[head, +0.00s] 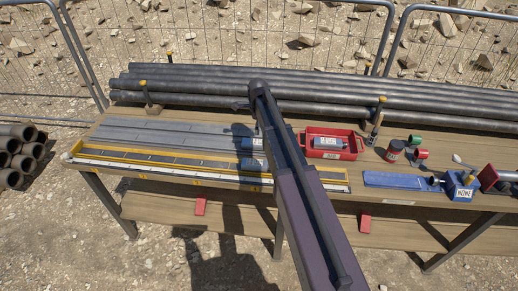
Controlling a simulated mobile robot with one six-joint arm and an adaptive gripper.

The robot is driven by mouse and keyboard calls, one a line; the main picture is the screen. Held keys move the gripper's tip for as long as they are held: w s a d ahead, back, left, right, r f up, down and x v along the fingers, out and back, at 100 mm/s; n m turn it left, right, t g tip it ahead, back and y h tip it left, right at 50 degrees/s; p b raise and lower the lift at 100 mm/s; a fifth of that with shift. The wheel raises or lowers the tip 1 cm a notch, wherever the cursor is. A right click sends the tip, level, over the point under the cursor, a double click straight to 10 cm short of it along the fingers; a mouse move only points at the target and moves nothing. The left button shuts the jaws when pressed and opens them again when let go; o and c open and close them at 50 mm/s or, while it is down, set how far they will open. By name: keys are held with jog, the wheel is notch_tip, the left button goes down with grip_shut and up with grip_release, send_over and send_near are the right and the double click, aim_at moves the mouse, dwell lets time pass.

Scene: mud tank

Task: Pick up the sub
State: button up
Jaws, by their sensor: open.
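One (328,142) is inside the red tray (345,155), right of my arm. I cannot tell for sure which is the sub.
Long dark pipes (180,78) run behind the bench. A yellow-edged rack (150,158) lies left. Right are a dark red can (395,150), red and green fittings (421,155), a blue mat (400,180) and a blue vise (462,186). Wire fencing (230,35) stands behind.

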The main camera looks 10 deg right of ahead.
aim_at(259, 142)
jog(key=shift+w+f+b, duration=0.2)
jog(key=shift+f+b, duration=2.3)
jog(key=shift+f, duration=0.3)
jog(key=shift+d+f, duration=0.1)
jog(key=shift+f, duration=0.05)
jog(key=shift+w+d+f+b, duration=0.1)
jog(key=shift+f+b, duration=1.15)
jog(key=shift+b, duration=0.05)
jog(key=shift+w+d+f+b, duration=0.1)
jog(key=shift+f+b, duration=1.1)
jog(key=shift+b, duration=0.1)
jog(key=c, duration=1.2)
